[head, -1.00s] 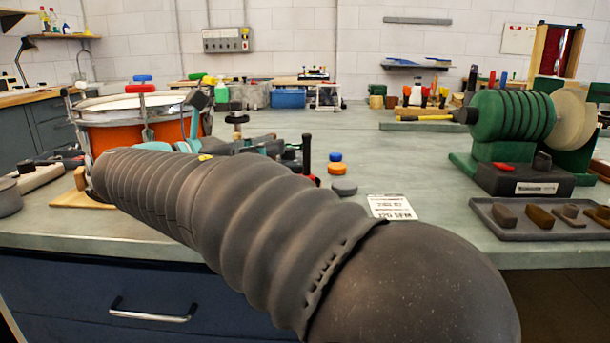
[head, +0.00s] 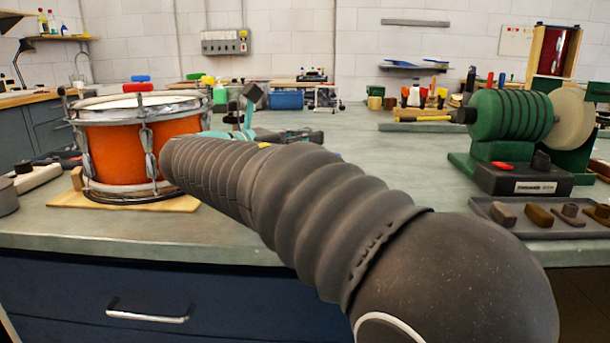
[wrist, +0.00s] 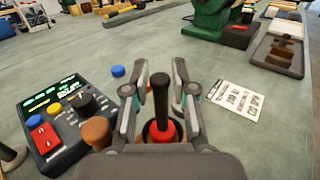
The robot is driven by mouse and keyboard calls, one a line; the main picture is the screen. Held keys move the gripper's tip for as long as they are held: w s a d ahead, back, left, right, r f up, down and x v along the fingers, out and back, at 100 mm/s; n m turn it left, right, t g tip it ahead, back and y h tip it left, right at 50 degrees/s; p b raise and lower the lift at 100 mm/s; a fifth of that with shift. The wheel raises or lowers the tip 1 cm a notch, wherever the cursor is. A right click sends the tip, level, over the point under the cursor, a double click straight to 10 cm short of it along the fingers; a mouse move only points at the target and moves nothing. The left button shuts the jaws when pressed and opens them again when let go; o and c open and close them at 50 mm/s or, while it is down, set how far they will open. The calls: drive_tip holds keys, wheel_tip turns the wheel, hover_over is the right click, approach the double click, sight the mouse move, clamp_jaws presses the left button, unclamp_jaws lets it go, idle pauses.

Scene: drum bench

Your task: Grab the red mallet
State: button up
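In the wrist view, an upright black handle with a red lower part (wrist: 165,132) stands between my fingers; I take it for the red mallet. Its lower end meets a dark round shape, partly hidden by my gripper body. My gripper (wrist: 161,68) is open, with one finger on each side of the handle, and I see no clear grip on it. In the head view my arm hides the handle, and only part of my gripper shows behind the arm.
A control box (wrist: 65,118) with a red switch and knobs stands left of my gripper, near a brown knob (wrist: 97,132). A printed card (wrist: 235,98) lies to the right. An orange drum (head: 120,150) stands at left, a green roller machine (head: 508,115) at right. The bench middle (head: 400,160) is clear.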

clamp_jaws()
drive_tip(key=shift+r, duration=0.15)
